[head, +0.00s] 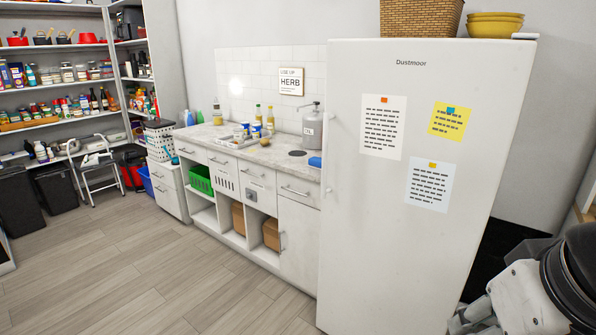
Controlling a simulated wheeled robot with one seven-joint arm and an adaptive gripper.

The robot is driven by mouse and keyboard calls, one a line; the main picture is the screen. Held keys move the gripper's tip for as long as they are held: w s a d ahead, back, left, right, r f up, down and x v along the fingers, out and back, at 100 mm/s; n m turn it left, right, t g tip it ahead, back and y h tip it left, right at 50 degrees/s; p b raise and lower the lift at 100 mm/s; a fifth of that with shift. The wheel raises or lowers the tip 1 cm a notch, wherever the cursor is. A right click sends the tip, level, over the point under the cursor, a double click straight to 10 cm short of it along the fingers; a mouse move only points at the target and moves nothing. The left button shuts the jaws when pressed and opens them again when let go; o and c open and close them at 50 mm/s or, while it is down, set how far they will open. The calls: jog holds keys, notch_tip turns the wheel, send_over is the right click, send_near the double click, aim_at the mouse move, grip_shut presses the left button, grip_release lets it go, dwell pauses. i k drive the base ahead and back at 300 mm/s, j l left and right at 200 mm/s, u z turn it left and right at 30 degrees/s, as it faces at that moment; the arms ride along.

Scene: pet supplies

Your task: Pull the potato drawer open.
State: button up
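A row of white kitchen cabinets stands along the wall, left of the fridge. Its top row has several white drawers with bar handles, such as the right-hand drawer (299,189) and a middle drawer (256,172); these look shut. One front (226,184) has slots cut in it, and a small grey tag (252,196) sits below the middle drawer. No potatoes show, and I cannot tell which drawer is the potato drawer. My arm is at the lower right, far from the drawers. Grey parts at its end (475,316) may be my gripper; its fingers cannot be made out.
A tall white fridge (370,250) stands between my arm and the cabinets. A green crate (201,179) and brown baskets (271,234) sit in open cabinet bays. Bottles and a tray (234,143) stand on the counter. The wooden floor (150,270) before the cabinets is clear.

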aim_at(275, 177)
jog(key=i+j+u, duration=0.15)
jog(key=i+u, duration=0.8)
jog(key=i+l+u, duration=0.15)
jog(key=i+u, duration=0.3)
jog(key=i+z, duration=0.15)
jog(key=i, duration=0.4)
jog(key=i+j+z, duration=0.1)
jog(key=i, duration=0.5)
jog(key=i+j+z, duration=0.1)
jog(key=i+z, duration=0.2)
jog(key=i+j+z, duration=0.3)
jog(key=i+l, duration=0.05)
jog(key=l, duration=0.05)
